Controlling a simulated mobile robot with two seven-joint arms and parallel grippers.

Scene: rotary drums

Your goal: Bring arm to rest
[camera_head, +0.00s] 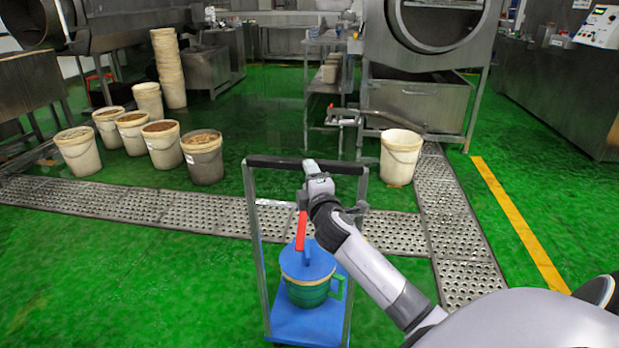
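My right arm comes in from the right, and its gripper (301,232) hangs over the cart, pointing down. A narrow red part shows at its end, just above the blue lid; I cannot tell whether it touches the lid or whether the fingers are apart. The blue lid (308,262) sits on a green bucket (306,293) with a green handle at its right side. The bucket stands on the blue platform (312,325) of a cart. My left gripper is not in view.
The cart's dark push bar (275,161) runs behind my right wrist, with upright posts at both sides. A white bucket (400,158) stands beyond it. Several filled buckets (162,147) stand at the left. A rotary drum machine (420,85) is at the back. Green floor is open around the cart.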

